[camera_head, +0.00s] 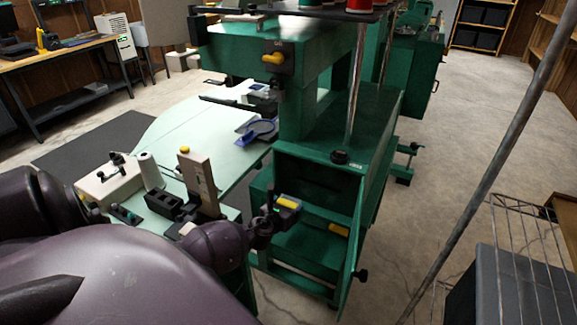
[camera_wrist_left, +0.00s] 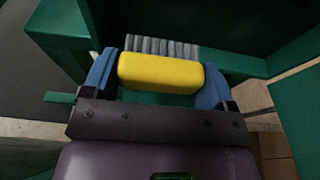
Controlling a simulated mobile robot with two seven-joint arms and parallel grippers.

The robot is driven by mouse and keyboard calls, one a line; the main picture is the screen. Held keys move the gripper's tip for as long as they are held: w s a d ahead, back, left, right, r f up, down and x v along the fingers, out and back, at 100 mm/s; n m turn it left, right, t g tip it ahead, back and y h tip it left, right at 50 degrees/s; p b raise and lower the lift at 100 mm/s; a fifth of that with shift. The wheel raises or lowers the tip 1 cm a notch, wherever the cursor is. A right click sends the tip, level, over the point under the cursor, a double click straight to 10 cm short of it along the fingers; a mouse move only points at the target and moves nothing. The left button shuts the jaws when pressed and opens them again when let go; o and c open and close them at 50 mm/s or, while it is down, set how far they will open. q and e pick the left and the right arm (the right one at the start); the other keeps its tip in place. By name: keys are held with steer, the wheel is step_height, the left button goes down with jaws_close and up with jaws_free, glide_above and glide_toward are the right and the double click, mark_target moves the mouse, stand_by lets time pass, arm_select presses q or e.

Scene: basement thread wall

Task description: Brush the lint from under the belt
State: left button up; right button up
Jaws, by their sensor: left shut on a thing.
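My left gripper (camera_head: 286,205) is shut on a brush (camera_wrist_left: 160,73) with a yellow handle and grey bristles. In the left wrist view, the blue finger pads press on both ends of the handle, and the bristles point away from the gripper. The brush also shows in the head view (camera_head: 289,202). It is at the opening of the lower compartment of the green machine (camera_head: 310,180), in front of its dark interior. The belt and any lint cannot be made out. My right gripper is not in view.
A green panel (camera_head: 357,235) stands open at the right of the compartment. A yellow piece (camera_head: 338,229) lies at its lower inside. A pale table (camera_head: 190,130) with small tools is at left. A slanted grey pole (camera_head: 490,170) and wire rack (camera_head: 525,235) stand right. Floor between is clear.

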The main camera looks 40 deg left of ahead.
arm_select(q)
steer(key=shift+s, duration=0.1)
steer(key=s, duration=0.1)
steer(key=s+d, duration=0.1)
steer(key=shift+s+p, duration=0.35)
stand_by(0.8)
